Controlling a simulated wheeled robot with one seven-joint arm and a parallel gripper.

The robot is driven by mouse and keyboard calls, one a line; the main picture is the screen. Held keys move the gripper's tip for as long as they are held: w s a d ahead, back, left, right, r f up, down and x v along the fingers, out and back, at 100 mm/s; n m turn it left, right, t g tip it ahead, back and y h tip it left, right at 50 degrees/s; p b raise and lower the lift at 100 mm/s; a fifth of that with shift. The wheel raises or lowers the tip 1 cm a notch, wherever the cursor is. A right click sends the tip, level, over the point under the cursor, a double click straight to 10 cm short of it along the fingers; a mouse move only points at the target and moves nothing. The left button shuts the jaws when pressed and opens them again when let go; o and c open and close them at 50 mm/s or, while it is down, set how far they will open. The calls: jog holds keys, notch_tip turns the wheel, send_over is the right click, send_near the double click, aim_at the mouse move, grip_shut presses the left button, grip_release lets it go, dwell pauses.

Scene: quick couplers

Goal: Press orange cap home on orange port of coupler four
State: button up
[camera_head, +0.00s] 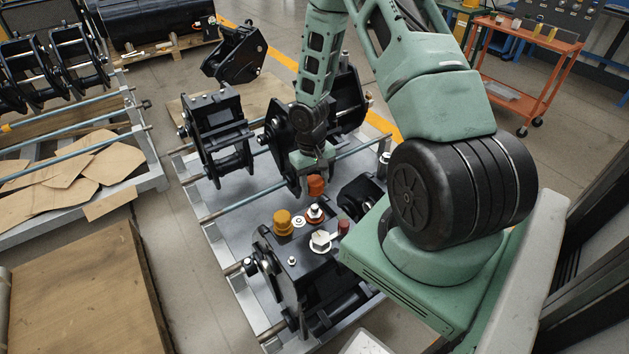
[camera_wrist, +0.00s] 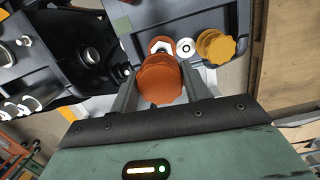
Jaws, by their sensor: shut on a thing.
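My gripper (camera_head: 316,173) is shut on the orange cap (camera_head: 316,186). In the wrist view the orange cap (camera_wrist: 160,82) sits between the two fingers. The orange port (camera_head: 314,214) is a ringed fitting with a pale metal centre on top of the near black coupler (camera_head: 288,262). The cap is held apart from the port, above and a little behind it in the head view. In the wrist view the cap partly hides the orange port (camera_wrist: 160,45). No coupler number is readable.
A yellow-orange cap (camera_head: 283,222), a white ringed port (camera_head: 299,222), a white hex cap (camera_head: 320,241) and a dark red cap (camera_head: 344,227) crowd the coupler top. Other black couplers (camera_head: 217,135) stand behind on the grey pallet frame (camera_head: 222,225).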

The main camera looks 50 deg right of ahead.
aim_at(315, 206)
jog(key=shift+f, duration=0.1)
jog(key=shift+f+b, duration=2.2)
jog(key=shift+f, duration=0.65)
jog(key=shift+f, duration=2)
jog(key=o, duration=0.9)
jog(key=r, duration=0.5)
jog(key=w+r, duration=0.1)
jog(key=r, duration=0.5)
jog(key=w+r+b, duration=0.1)
jog(key=r, duration=0.5)
jog(key=shift+d+r, duration=0.15)
jog(key=shift+d, duration=0.15)
